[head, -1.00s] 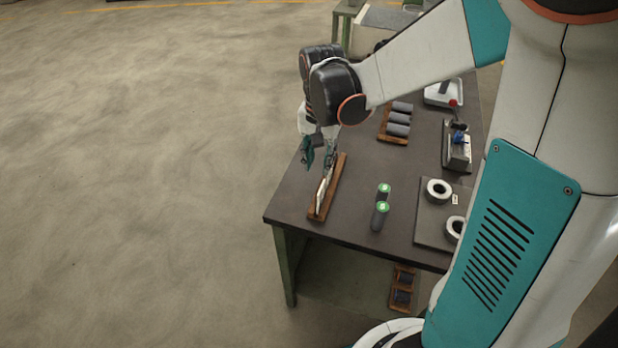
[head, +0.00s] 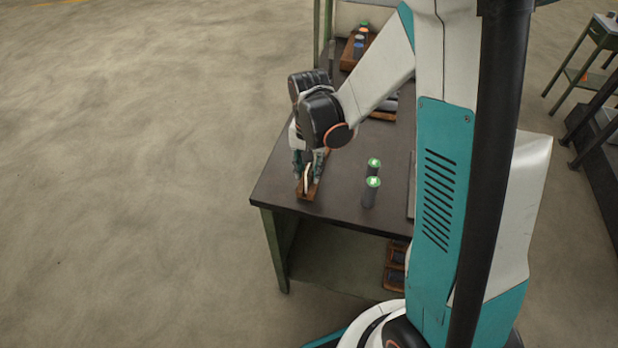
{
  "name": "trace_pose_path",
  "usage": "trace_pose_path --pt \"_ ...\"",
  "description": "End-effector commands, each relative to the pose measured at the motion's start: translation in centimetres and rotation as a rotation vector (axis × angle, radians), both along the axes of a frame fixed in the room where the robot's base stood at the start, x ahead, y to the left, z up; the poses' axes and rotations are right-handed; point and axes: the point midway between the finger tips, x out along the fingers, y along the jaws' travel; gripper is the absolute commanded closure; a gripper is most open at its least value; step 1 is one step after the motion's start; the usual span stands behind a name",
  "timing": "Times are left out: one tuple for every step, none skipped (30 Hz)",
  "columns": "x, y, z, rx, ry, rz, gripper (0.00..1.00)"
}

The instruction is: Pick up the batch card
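The pale, thin batch card (head: 307,180) stands in a narrow wooden holder (head: 305,194) near the table's front left corner. My gripper (head: 307,174) points down over the holder. Its two fingers are apart, one on each side of the card, with the card's lower part showing between them. I cannot see either finger touching the card. The card's upper part is hidden by my gripper.
The dark table (head: 340,200) is clear in front of the holder. Two dark cylinders with green tops (head: 371,192) stand to its right. A wooden tray of small cylinders (head: 349,52) is at the back. My arm hides the table's right side.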

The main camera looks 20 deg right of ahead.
Motion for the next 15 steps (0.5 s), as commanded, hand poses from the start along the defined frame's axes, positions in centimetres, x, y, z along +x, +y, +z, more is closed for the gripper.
trace_pose_path --pt "0.02 0.03 -0.72 0.0 0.0 0.0 0.71" --pt "0.01 0.03 -0.87 0.0 0.0 0.0 0.71" --pt "0.0 0.04 -0.97 0.0 0.0 0.0 0.71" --pt "-0.01 0.04 -0.98 0.0 0.0 0.001 0.71" --pt "-0.01 0.03 -0.95 0.0 0.0 0.001 0.71" --pt "-0.02 0.04 -0.9 0.0 0.0 0.001 0.71" --pt "-0.02 0.04 -0.88 0.0 0.0 0.001 0.71" --pt "-0.02 0.04 -0.87 0.0 0.0 0.001 0.71" --pt "-0.01 0.05 -0.86 0.0 0.0 0.001 0.73" --pt "-0.01 0.05 -0.86 0.0 0.0 0.001 0.8" --pt "-0.01 0.05 -0.86 0.0 0.0 0.001 0.87" --pt "-0.01 0.05 -0.86 0.0 0.0 0.001 0.96" --pt "-0.01 0.05 -0.85 0.0 0.0 0.001 1.0" --pt "-0.01 0.05 -0.85 0.0 0.0 0.001 1.0" --pt "-0.01 0.06 -0.85 0.0 0.0 0.001 1.0"
